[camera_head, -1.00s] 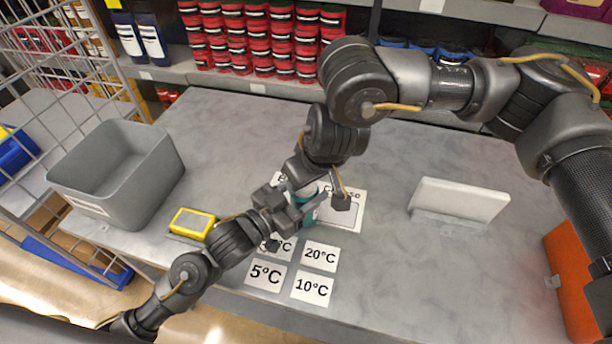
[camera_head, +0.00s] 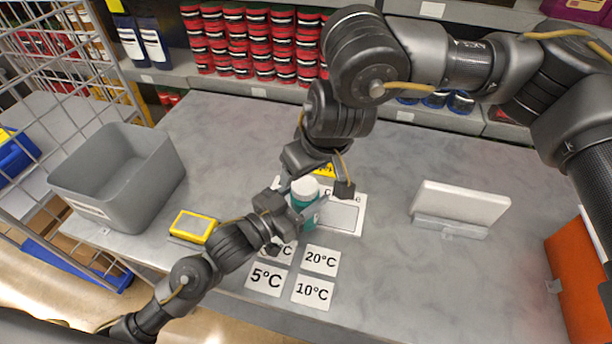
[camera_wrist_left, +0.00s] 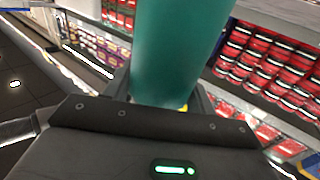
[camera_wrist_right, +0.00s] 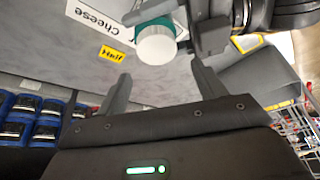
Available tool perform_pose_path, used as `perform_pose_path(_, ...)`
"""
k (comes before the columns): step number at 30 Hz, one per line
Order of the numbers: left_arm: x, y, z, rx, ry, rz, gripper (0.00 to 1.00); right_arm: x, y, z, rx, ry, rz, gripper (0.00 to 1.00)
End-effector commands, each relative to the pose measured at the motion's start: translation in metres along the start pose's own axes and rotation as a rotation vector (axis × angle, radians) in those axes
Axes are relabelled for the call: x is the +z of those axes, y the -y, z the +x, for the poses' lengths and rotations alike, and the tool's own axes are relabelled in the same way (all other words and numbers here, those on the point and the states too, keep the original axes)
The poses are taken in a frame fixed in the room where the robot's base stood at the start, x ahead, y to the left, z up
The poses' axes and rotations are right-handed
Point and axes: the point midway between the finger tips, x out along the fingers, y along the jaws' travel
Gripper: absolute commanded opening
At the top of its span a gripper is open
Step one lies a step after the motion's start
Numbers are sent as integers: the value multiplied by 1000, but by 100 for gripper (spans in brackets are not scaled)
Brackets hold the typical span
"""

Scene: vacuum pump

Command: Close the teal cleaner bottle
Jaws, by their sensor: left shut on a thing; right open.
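The teal cleaner bottle (camera_head: 307,212) stands about upright over the mat in the middle of the table, with a white cap (camera_head: 305,186) on top. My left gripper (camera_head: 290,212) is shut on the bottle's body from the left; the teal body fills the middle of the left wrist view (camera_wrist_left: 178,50). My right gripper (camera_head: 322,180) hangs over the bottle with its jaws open. In the right wrist view the white cap (camera_wrist_right: 156,46) shows beyond the open fingers, apart from them. Whether the cap is screwed tight cannot be told.
A "Cheese" card (camera_head: 345,215) and temperature cards (camera_head: 312,290) lie around the bottle. A yellow device (camera_head: 192,226) and a grey bin (camera_head: 118,178) are to the left. A white panel on a stand (camera_head: 460,203) is to the right.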

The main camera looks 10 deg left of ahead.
Motion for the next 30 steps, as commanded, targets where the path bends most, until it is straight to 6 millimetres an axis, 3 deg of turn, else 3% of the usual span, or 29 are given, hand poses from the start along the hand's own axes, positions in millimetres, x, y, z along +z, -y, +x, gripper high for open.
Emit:
perform_pose_path(12, -1, 0, 0, 0, -2, 0, 0, -3, 0, -6, 2, -3, -1, 66)
perform_pose_path(17, -1, 0, 0, 0, -2, 0, 0, -22, 0, -17, 68, -24, -24, 66)
perform_pose_path(20, -1, 0, 0, 0, -2, 0, 0, -26, -4, -17, 91, 14, -178, 66)
perform_pose_path(30, -1, 0, 0, 0, -2, 0, 0, -32, -8, -20, 72, 143, -969, 66)
